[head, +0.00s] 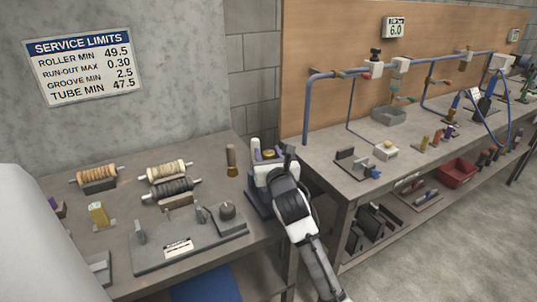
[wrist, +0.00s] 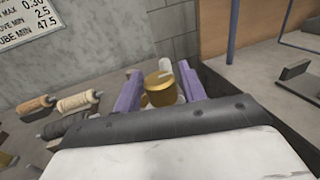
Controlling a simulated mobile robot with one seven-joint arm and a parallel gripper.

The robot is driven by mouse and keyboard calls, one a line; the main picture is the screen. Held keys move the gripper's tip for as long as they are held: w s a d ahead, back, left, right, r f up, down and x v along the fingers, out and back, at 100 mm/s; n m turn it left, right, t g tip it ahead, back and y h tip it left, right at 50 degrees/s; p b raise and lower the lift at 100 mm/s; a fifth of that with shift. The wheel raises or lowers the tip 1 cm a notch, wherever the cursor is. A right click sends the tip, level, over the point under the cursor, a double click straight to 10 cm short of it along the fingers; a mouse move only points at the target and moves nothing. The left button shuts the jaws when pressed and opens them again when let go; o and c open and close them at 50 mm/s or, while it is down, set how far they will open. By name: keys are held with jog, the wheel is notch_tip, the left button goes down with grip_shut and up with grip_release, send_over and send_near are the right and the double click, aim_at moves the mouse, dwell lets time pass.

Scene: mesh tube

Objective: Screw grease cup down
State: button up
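The brass grease cup (wrist: 159,90), a round cap with a flat top, stands between the two purple fingers of my gripper (wrist: 161,86) in the wrist view. The left finger looks close to the cup. A narrow pale gap shows between the cup and the right finger. The fingers look open around it, and contact is not clear. In the head view the cup (head: 269,154) shows as a small brass top at my gripper (head: 268,158), by the bench's right end. Its lower part and whatever it sits on are mostly hidden by my gripper.
A wooden-handled tool (head: 231,158) stands left of my gripper. Several wound rollers (head: 168,170) and a grey fixture plate (head: 160,259) are on the left bench. A second bench (head: 330,160) with blue pipes stands close on the right. A concrete wall (head: 180,100) rises behind.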

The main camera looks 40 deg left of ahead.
jog(key=c, duration=0.7)
jog(key=shift+t, duration=0.3)
